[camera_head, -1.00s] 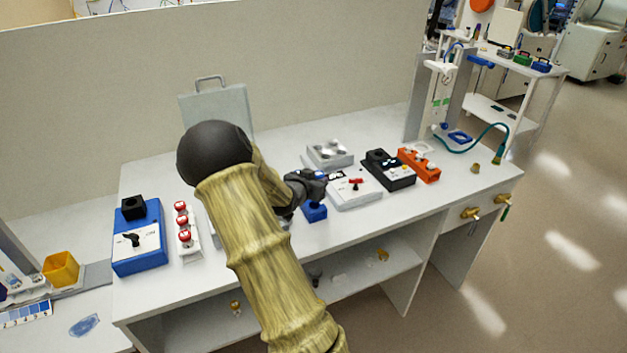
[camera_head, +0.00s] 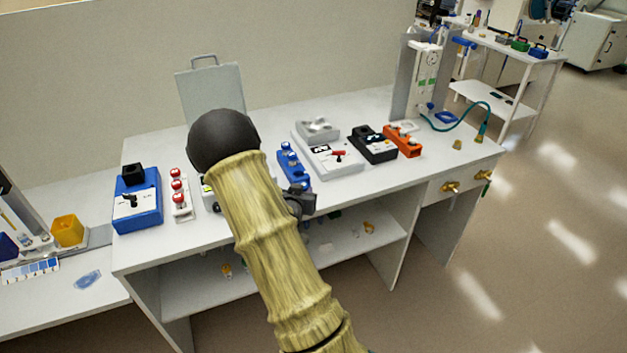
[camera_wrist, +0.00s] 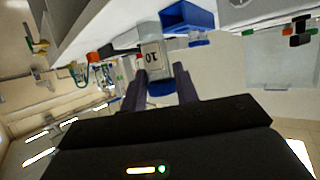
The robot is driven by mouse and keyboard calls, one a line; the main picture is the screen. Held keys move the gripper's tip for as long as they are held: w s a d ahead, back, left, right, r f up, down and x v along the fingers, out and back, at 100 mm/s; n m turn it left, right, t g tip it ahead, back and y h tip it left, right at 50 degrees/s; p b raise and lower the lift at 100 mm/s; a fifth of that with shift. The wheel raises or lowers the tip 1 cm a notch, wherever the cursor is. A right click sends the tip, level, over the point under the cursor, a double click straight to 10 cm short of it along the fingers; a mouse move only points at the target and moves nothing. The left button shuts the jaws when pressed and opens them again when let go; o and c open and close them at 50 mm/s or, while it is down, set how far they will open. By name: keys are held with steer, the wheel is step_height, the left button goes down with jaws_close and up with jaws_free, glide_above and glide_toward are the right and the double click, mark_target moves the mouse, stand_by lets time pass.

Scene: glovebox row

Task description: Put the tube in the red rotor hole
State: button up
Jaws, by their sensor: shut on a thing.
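The tube (camera_wrist: 152,62), clear with a white label marked "10" and a blue cap, is between the fingers of my gripper (camera_wrist: 158,84) in the wrist view. The gripper is shut on it. In the head view my gripper (camera_head: 303,203) is near the bench's front edge, in front of the blue rack (camera_head: 292,167). The tube cannot be made out there. I cannot pick out a red rotor hole in either view; my arm covers part of the bench left of the blue rack.
A white box with a red lever (camera_head: 336,157), a black device (camera_head: 372,145) and an orange rack (camera_head: 404,141) stand to the right. A blue device (camera_head: 138,205) and a white strip with red knobs (camera_head: 179,195) stand left. The right bench end is mostly clear.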

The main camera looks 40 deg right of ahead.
steer(key=s+a+f+n+t+y, duration=0.1)
steer(key=a+f+n+y, duration=0.2)
steer(key=a, duration=0.5)
steer(key=a+f+n+t+y, duration=0.2)
steer(key=a+f, duration=0.4)
steer(key=a, duration=0.3)
steer(key=s+a+f+n+t+y, duration=0.1)
steer(key=a+f+n+y, duration=0.3)
steer(key=a, duration=0.5)
steer(key=shift+s+f+n+t+y, duration=0.15)
steer(key=shift+s+n+t+y, duration=0.2)
steer(key=shift+y, duration=0.15)
